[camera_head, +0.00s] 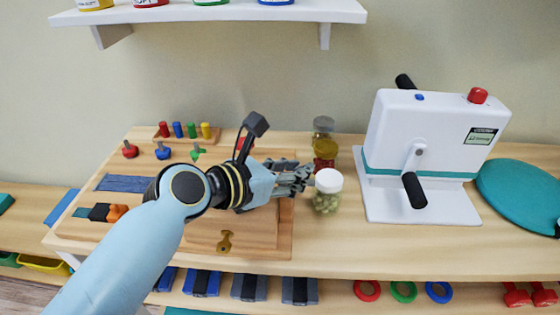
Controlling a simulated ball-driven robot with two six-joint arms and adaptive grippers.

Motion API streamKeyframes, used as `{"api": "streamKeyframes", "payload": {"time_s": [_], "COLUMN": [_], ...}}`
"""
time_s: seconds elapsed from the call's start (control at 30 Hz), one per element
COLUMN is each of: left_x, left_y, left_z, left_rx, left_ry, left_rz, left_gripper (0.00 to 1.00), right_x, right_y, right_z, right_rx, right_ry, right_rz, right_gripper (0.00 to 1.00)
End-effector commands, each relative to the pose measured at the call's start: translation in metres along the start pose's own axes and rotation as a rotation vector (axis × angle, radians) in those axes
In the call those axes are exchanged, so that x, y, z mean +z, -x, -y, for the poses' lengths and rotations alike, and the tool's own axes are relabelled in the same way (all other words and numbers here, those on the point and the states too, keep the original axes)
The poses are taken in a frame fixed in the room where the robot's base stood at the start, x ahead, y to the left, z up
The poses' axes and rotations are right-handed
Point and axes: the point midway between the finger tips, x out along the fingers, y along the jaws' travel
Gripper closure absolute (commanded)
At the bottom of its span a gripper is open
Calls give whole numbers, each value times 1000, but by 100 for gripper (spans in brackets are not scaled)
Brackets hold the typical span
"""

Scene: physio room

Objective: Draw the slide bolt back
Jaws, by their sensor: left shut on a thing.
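A wooden activity board (262,232) lies on the table, with small fittings along its back and left side. My left gripper (300,180) is over the board's right edge, its dark fingers shut. The slide bolt is hidden behind the fingers and wrist, so its position cannot be seen. A brass keyhole plate (225,241) shows at the front of the board, and an orange knob (117,212) on a black fitting at its left. My right gripper is not in view.
A white-lidded jar (327,197) stands just right of my fingertips. More jars (324,145) stand behind it. A white hand-crank machine (430,130) and a teal cushion (520,192) are to the right. A shelf (210,14) hangs above. The table's front right is clear.

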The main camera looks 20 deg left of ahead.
Motion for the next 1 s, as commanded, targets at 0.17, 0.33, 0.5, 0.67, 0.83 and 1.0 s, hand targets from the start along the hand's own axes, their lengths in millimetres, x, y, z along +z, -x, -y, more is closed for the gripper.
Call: {"api": "streamKeyframes", "payload": {"time_s": [0.17, 0.33, 0.5, 0.67, 0.83, 1.0], "left_x": [-1, -2, -1, 0, -1, -2], "left_y": [-2, -2, -2, -2, 8, 42], "left_z": [3, 4, 3, 2, 2, 2], "left_rx": [-6, -7, -5, -4, -3, -4], "left_ry": [4, 5, 4, 3, 1, -2], "left_rz": [-3, -3, -2, -1, -2, -4], "left_gripper": [100, 74, 59, 59, 59, 59], "right_x": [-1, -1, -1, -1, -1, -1], "right_y": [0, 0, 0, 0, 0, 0], "right_z": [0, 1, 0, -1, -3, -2], "right_rx": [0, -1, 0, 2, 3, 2], "right_ry": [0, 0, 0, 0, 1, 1], "right_rz": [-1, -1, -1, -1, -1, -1], "right_gripper": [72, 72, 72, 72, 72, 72]}}
